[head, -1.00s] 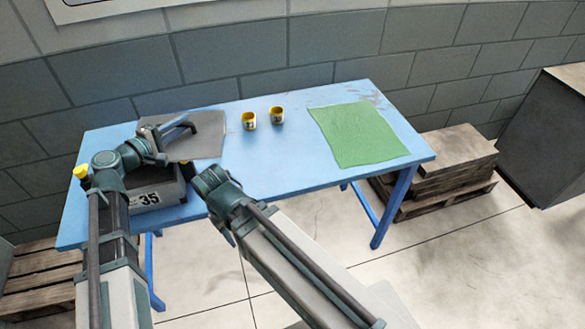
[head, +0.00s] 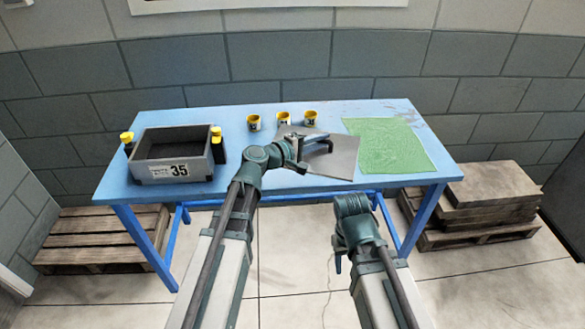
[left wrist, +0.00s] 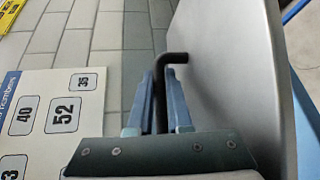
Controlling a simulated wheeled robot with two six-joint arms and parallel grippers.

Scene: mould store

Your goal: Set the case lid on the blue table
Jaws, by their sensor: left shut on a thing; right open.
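The case lid (head: 338,163) is a flat grey plate with a dark bar handle. My left gripper (head: 312,139) is shut on that handle. In the left wrist view the handle (left wrist: 172,57) sits between the fingers (left wrist: 160,90), with the lid (left wrist: 235,70) to their right. In the head view the lid appears over the middle of the blue table (head: 235,172), near its front edge; I cannot tell whether it touches the top. The open grey case (head: 165,172), marked 35, stands at the table's left. My right gripper (head: 352,206) is open, in front of the table; its fingers are mostly hidden.
Several yellow-rimmed cups, one of them here (head: 254,122), stand behind the lid. A green mat (head: 400,148) lies to its right. Wooden pallets stand left (head: 95,240) and right (head: 475,215). The tabletop between case and lid looks clear, partly hidden by my left arm.

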